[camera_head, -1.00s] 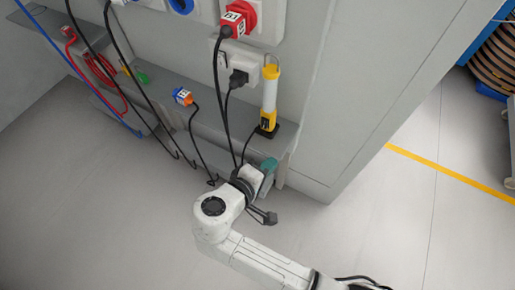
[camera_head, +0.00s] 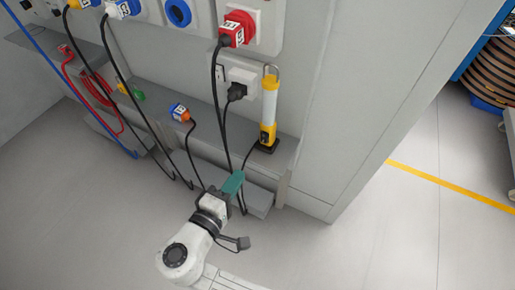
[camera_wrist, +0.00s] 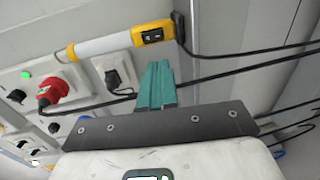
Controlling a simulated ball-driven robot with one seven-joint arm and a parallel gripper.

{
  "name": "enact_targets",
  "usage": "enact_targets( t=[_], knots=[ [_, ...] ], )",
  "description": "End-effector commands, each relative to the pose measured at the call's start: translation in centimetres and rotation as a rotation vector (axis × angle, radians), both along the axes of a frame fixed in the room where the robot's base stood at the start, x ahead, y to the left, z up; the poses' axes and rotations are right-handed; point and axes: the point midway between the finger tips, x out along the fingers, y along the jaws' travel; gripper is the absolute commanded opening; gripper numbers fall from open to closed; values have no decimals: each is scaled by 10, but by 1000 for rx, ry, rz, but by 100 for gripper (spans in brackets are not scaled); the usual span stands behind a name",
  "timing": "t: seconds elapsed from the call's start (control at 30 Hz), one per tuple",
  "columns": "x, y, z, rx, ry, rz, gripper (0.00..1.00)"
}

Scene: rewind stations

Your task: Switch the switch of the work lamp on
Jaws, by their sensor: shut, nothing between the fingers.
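The work lamp (camera_head: 268,108) is a white tube with yellow ends and a hook on top. It stands upright on a black base on the grey ledge below the sockets. In the wrist view the lamp (camera_wrist: 105,44) lies across the top, and its dark switch (camera_wrist: 152,36) shows on the yellow handle. My gripper (camera_head: 235,180) has teal fingers and is below and left of the lamp, apart from it. In the wrist view my gripper (camera_wrist: 158,68) is shut and empty, its tips just below the yellow handle in the picture.
A red plug (camera_head: 236,30) and a black plug (camera_head: 237,91) sit in wall sockets, their cables hanging left of the lamp. A blue-orange connector (camera_head: 180,112) lies on the ledge (camera_head: 150,91). A cabinet wall (camera_head: 350,110) stands to the right. The floor in front is clear.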

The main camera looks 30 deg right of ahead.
Motion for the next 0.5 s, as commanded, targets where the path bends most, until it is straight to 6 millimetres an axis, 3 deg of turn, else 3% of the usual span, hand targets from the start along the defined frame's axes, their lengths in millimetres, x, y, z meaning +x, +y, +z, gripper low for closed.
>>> enact_targets(
  t=[0.5],
  knots=[
    [56,-78,-13,0,0,-3,0]
  ],
)
